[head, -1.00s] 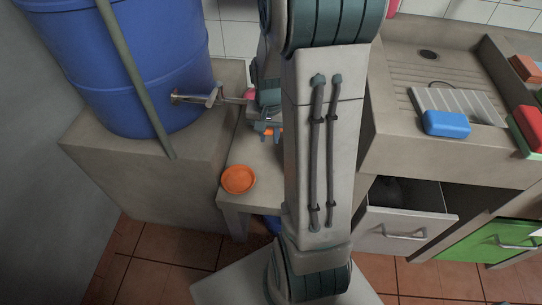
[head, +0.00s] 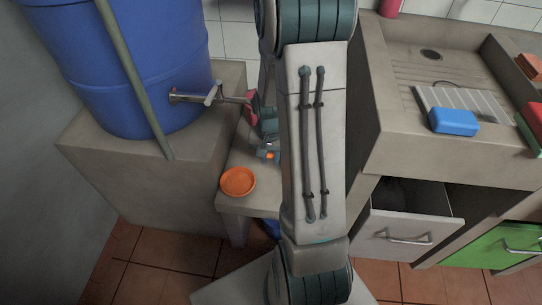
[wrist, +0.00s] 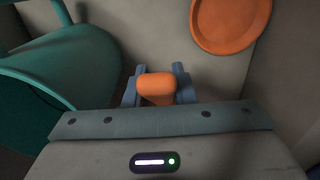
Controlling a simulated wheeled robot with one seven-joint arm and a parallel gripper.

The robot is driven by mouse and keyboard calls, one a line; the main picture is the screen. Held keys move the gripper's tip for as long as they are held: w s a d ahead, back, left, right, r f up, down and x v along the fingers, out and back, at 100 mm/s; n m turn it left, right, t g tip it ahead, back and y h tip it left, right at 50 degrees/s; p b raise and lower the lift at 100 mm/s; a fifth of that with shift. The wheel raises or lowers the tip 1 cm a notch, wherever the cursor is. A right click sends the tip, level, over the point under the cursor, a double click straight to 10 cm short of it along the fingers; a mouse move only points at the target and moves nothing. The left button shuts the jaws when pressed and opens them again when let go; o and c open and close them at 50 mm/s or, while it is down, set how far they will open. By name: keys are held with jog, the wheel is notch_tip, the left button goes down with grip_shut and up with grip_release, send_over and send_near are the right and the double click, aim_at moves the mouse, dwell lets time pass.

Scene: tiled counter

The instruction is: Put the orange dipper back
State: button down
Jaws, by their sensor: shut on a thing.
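My gripper (wrist: 158,78) is shut on an orange piece (wrist: 157,88) with a rounded end, seen between the two blue-grey fingers in the wrist view. It looks like part of the orange dipper; the rest of it is hidden. In the head view my gripper (head: 268,154) is small and partly behind my arm, with a bit of orange at it. A round orange dish (head: 238,182) lies on the low grey ledge (head: 232,203). It also shows in the wrist view (wrist: 231,22), apart from my gripper.
A blue barrel (head: 150,60) with a metal tap (head: 195,97) stands on a concrete block at the left. A pink-red thing (head: 252,106) is by the tap's end. A teal rounded thing (wrist: 70,75) is close left of my gripper. The sink and an open drawer (head: 405,215) are at right.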

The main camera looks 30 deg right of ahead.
jog(key=c, duration=1.2)
grip_release()
jog(key=shift+f, duration=0.1)
notch_tip(320, 180, up, 12)
jog(key=p, duration=0.3)
jog(key=shift+p, duration=0.35)
jog(key=shift+s+a+r, duration=0.1)
jog(key=shift+a+r, duration=0.05)
jog(key=shift+r, duration=0.1)
jog(key=s+a+r+n+t, duration=0.1)
jog(key=s+a+r+n, duration=0.6)
jog(key=s+a+r, duration=0.2)
jog(key=s+a, duration=0.2)
jog(key=shift+s+n, duration=0.3)
jog(key=shift+a+r, duration=0.1)
